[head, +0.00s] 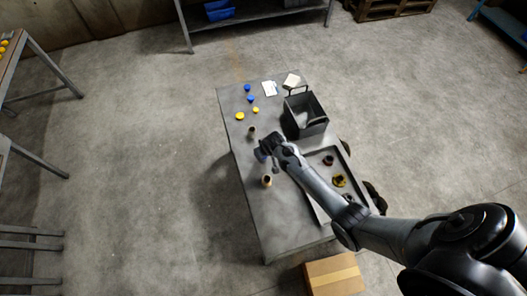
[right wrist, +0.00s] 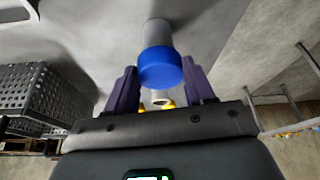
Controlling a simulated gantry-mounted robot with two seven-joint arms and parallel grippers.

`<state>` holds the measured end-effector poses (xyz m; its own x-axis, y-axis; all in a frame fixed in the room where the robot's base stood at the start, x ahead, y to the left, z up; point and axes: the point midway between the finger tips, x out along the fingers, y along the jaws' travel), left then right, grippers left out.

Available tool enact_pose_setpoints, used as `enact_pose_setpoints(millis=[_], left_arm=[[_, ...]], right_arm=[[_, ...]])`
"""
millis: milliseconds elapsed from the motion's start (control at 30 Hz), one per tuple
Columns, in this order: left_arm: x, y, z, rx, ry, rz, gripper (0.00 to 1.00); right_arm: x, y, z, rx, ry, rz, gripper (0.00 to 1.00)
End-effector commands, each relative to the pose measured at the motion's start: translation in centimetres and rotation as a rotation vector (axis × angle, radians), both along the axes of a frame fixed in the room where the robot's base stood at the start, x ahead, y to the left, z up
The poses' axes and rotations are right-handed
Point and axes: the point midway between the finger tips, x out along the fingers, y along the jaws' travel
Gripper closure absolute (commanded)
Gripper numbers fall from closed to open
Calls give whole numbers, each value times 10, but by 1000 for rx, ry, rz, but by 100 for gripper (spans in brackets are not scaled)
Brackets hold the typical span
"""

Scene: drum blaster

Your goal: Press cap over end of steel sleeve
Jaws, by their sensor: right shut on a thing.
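My right gripper (head: 264,150) is over the middle of the grey table in the head view. In the right wrist view its purple fingers (right wrist: 160,85) are shut on a blue cap (right wrist: 160,68), one on each side. A grey steel sleeve (right wrist: 157,32) lines up with the cap and appears to meet its far side. I cannot tell how far the cap sits over the sleeve's end. In the head view the gripper mostly hides this pair. My left gripper is in neither view.
Other sleeves stand on the table (head: 284,229), one behind (head: 252,132) and one in front (head: 266,181) of the gripper. Loose blue caps (head: 248,88) and yellow caps (head: 240,116) lie at the far left. A dark bin (head: 304,126) and a tray (head: 318,211) are at the right.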

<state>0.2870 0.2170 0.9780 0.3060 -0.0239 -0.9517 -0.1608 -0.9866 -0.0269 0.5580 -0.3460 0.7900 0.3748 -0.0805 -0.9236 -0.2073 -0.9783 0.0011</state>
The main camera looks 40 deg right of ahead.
Motion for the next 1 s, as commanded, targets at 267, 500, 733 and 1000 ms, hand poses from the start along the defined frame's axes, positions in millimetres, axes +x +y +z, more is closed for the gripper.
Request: enact_pose_setpoints(millis=[267,500,733,1000], left_arm=[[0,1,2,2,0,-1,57],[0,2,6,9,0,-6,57],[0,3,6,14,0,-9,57],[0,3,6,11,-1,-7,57]], right_arm=[[0,0,1,0,0,0,75],[0,0,1,0,1,0,75],[0,0,0,0,0,0,75],[0,0,0,0,0,0,75]])
